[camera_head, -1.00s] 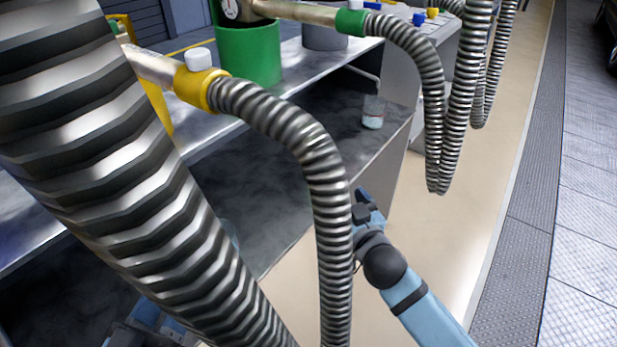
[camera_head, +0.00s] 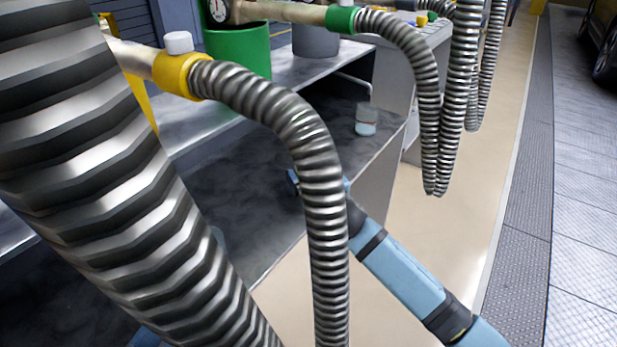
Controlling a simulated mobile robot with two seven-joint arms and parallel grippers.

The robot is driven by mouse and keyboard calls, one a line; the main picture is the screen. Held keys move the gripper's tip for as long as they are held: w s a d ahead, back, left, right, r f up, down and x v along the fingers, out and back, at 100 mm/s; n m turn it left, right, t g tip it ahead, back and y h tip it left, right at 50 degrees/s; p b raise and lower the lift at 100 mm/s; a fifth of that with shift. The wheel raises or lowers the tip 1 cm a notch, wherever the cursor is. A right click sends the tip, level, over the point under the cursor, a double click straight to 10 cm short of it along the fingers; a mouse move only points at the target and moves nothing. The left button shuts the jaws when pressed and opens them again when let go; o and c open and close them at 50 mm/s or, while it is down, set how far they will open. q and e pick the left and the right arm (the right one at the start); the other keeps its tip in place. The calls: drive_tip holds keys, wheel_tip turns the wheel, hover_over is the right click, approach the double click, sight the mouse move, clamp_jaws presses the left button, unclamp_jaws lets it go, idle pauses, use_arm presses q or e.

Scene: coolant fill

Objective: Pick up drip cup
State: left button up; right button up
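A small clear cup with pale blue in its lower part (camera_head: 366,120), which looks like the drip cup, stands upright on the dark lower shelf near its right end. My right gripper (camera_head: 293,182) reaches over that shelf from the right, left of and nearer than the cup, and apart from it. A ribbed hose hides most of this gripper, so its opening cannot be judged. Of my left arm only a blue bit shows at the bottom edge; its gripper is not seen.
A ribbed hose with a yellow collar (camera_head: 180,75) hangs in front of the shelf (camera_head: 240,180) and my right arm. A very thick hose (camera_head: 110,170) blocks the left. More hoses (camera_head: 437,120) hang right of the cup. A green container (camera_head: 238,48) stands behind.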

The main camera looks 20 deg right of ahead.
use_arm(q)
drive_tip(key=shift+f, duration=0.1)
use_arm(e)
drive_tip(key=shift+w, duration=0.2)
drive_tip(key=c, duration=1.1)
use_arm(q)
drive_tip(key=shift+r+p, duration=0.55)
drive_tip(key=shift+r, duration=0.2)
use_arm(e)
drive_tip(key=shift+r, duration=0.2)
use_arm(q)
drive_tip(key=r+t+p, duration=0.1)
drive_tip(key=r, duration=0.1)
drive_tip(key=r+t+p, duration=0.2)
drive_tip(key=r+p, duration=0.1)
drive_tip(key=shift+a+r+n, duration=0.3)
drive_tip(key=shift+r, duration=0.05)
use_arm(e)
drive_tip(key=s, duration=0.6)
drive_tip(key=s+d, duration=0.1)
drive_tip(key=s, duration=0.5)
drive_tip(key=s+d, duration=0.1)
drive_tip(key=s, duration=0.4)
drive_tip(key=shift+s+d, duration=0.2)
drive_tip(key=shift+s, duration=0.2)
